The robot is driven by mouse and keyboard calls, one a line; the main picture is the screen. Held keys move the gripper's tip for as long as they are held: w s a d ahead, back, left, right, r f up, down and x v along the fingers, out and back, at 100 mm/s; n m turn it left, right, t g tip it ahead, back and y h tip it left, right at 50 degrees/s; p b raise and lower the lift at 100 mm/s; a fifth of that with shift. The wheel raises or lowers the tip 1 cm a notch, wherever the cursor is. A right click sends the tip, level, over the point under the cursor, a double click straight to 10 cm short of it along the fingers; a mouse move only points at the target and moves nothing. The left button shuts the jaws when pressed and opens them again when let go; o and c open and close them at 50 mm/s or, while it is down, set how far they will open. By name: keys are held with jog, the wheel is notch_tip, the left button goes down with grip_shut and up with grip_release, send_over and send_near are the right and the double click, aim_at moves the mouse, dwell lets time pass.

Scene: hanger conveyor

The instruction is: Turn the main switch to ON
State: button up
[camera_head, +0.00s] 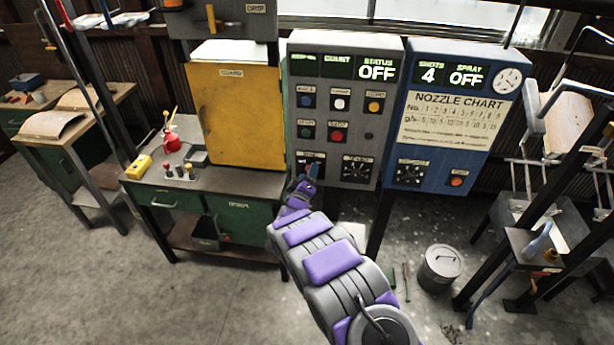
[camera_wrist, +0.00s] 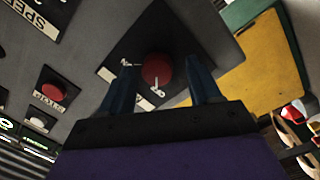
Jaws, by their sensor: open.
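The grey control panel (camera_head: 371,118) stands in the middle of the head view. Its status display (camera_head: 377,70) reads OFF. The main switch sits at its lower left and is largely hidden by my gripper (camera_head: 309,173) in the head view. In the wrist view a round red knob (camera_wrist: 157,68) sits on a dark square plate (camera_wrist: 188,28), with small white lettering beside it. My gripper (camera_wrist: 161,88) is open, with one finger on each side of the knob. I cannot tell whether the fingers touch it.
A blue spray panel (camera_head: 450,110) with a nozzle chart stands to the right. A yellow guard box (camera_head: 240,115) and a green-drawered bench (camera_head: 180,200) stand to the left. Panel buttons, including a red button (camera_wrist: 53,91), lie near the knob. A lidded bin (camera_head: 440,268) stands on the floor.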

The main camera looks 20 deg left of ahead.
jog(key=shift+w, duration=0.1)
jog(key=c, duration=1)
jog(key=shift+d+m+g+y, duration=0.1)
jog(key=shift+m+g+y, duration=0.25)
jog(key=shift+m, duration=3.85)
jog(key=shift+d+m+g+y, duration=0.1)
jog(key=shift+m+g+y, duration=0.25)
jog(key=shift+m, duration=3.85)
